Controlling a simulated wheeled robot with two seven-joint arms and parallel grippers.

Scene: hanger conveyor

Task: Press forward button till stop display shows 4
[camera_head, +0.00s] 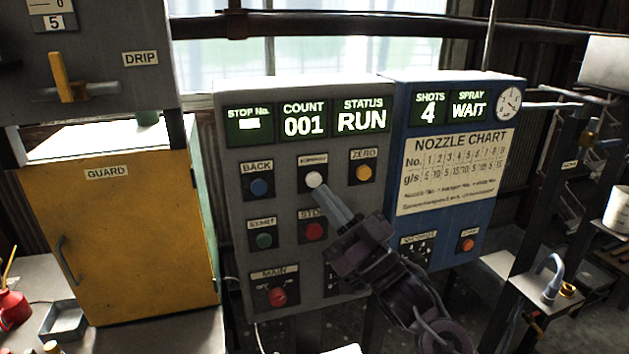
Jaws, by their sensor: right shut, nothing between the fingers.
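The grey control panel (285,155) stands in the middle. Its stop display (249,125) shows a dash-like bar and no readable digit. The count display (304,120) reads 001 and the status display (361,117) reads RUN. The white forward button (314,179) sits in the middle of the upper button row, under a small label that I can barely read. My right gripper (323,190) is shut and empty, its fingertips at the lower edge of the white button; I cannot tell whether they touch it. My left gripper is not in view.
Blue back (259,188), yellow zero (363,173), green start (264,240) and red stop (314,230) buttons surround the white one. A red main switch (277,296) sits below. A blue spray panel (450,225) adjoins on the right, a yellow guard cabinet (130,240) on the left.

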